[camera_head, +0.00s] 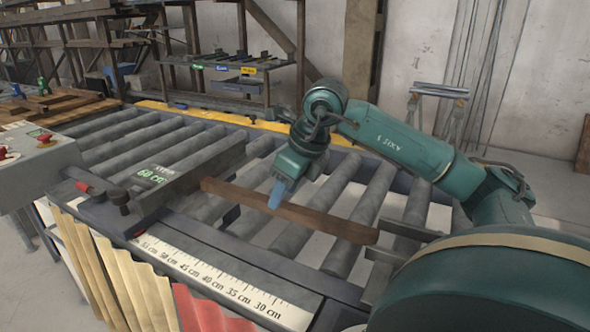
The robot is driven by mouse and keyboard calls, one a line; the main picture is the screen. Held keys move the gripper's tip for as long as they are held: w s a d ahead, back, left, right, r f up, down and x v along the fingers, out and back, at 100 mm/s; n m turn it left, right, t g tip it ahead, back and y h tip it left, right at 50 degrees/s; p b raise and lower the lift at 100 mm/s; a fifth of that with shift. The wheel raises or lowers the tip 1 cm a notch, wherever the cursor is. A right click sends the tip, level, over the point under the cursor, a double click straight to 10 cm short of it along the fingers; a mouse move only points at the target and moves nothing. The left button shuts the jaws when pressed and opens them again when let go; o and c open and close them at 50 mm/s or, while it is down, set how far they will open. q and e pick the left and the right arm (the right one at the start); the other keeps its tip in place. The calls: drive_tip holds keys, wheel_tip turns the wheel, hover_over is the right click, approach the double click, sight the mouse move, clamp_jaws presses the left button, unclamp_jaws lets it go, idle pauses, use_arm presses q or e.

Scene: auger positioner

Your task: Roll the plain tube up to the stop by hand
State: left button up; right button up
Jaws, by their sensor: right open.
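A long brown bar, apparently the plain tube (325,221), lies slantwise across the rollers in the middle of the conveyor. Its left end is close to the dark stop (190,180), which carries a "60 cm" display; I cannot tell whether they touch. My right gripper (276,194) reaches in from the right, pointing down at the bar's middle, with a blue fingertip at the bar. Its jaws are open; only one finger shows clearly, and contact with the bar cannot be told. My left gripper is not in view.
The rollers (345,200) run between a ruler rail (215,275) in front and a yellow strip (215,116) behind. A control box with red buttons (38,155) stands at left. Grey bars (410,230) lie near the bar's right end. A rack (225,75) and trestle (440,90) stand behind.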

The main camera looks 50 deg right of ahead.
drive_tip(key=shift+x, duration=1.45)
drive_tip(key=shift+c, duration=0.6)
clamp_jaws()
drive_tip(key=shift+o, duration=0.6)
unclamp_jaws()
drive_tip(key=shift+r, duration=0.1)
drive_tip(key=p+v, duration=0.1)
drive_tip(key=v, duration=1.2)
